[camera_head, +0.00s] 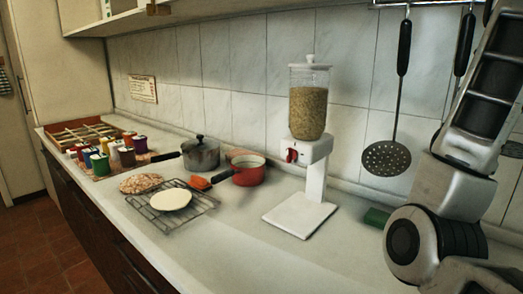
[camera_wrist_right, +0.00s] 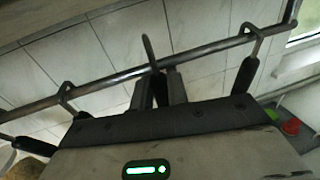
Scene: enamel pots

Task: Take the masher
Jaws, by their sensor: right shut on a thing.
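My right gripper (camera_wrist_right: 160,84) is at the hanging rail (camera_wrist_right: 120,78) in the right wrist view, shut on the dark handle of the middle hanging utensil. The hook (camera_wrist_right: 148,46) of that utensil rises past the fingers at the rail. Its lower end is hidden, so I cannot tell by shape that it is the masher. In the head view my right arm rises at the right and its gripper is out of frame. A skimmer (camera_head: 387,157) hangs on the wall; a dark handle (camera_head: 465,45) hangs to its right, its lower part behind my arm. My left gripper is not in view.
Another dark handle (camera_wrist_right: 247,74) hangs close on the right of my gripper. On the counter stand a grain dispenser (camera_head: 309,130), a red pan (camera_head: 248,171), a grey pot (camera_head: 201,155), a wire rack (camera_head: 153,207) and several jars (camera_head: 127,157). The front counter is clear.

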